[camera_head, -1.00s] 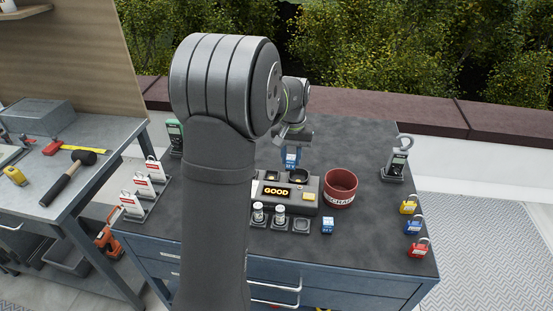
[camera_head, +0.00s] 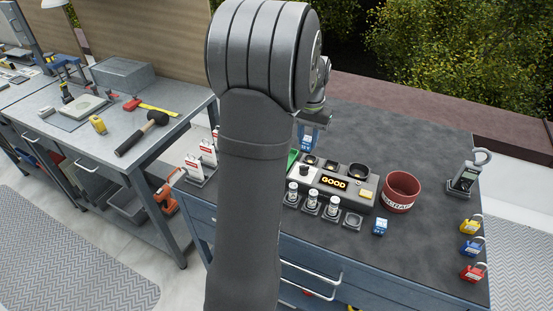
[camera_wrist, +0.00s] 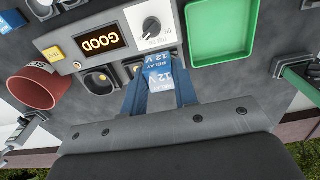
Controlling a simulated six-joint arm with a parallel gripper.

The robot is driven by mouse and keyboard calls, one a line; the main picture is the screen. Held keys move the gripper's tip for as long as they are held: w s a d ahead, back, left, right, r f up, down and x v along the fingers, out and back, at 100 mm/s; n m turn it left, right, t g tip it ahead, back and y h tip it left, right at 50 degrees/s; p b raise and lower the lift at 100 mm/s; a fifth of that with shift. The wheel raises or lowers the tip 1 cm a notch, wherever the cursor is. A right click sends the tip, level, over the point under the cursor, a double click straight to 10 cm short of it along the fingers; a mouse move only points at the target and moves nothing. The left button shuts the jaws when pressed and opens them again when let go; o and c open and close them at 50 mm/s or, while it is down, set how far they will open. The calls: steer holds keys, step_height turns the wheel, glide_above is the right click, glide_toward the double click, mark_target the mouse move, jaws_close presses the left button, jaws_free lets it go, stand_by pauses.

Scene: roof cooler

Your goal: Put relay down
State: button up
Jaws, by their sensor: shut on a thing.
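My gripper (camera_head: 312,120) is shut on a blue relay (camera_head: 309,133), held above the bench behind the left end of the grey tester. The tester's display (camera_head: 334,182) reads "GOOD". A green tray (camera_wrist: 222,30) lies beside the tester's knob end and looks empty in the wrist view. In the head view my arm hides most of the tray (camera_head: 293,158). A red scrap bin (camera_head: 401,190) stands right of the tester. A second blue relay (camera_head: 380,226) sits in front of it.
Several small holders (camera_head: 331,208) line the tester's front, some with silver parts. Coloured padlocks (camera_head: 471,248) and a clamp meter (camera_head: 467,177) stand at the right. White-tagged items (camera_head: 200,160) stand at the left, partly behind my arm. Dark bench top is clear behind the bin.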

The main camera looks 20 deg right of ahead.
steer(key=w+a+f, duration=0.2)
steer(key=w, duration=0.1)
steer(key=w+a+f, duration=0.2)
steer(key=w, duration=0.1)
steer(key=w+a+f, duration=0.2)
steer(key=w, duration=0.1)
steer(key=shift+w+a+f, duration=0.2)
steer(key=shift+f, duration=2.2)
steer(key=shift+f, duration=0.1)
steer(key=o, duration=1)
steer(key=shift+o, duration=0.2)
step_height(320, 180, up, 12)
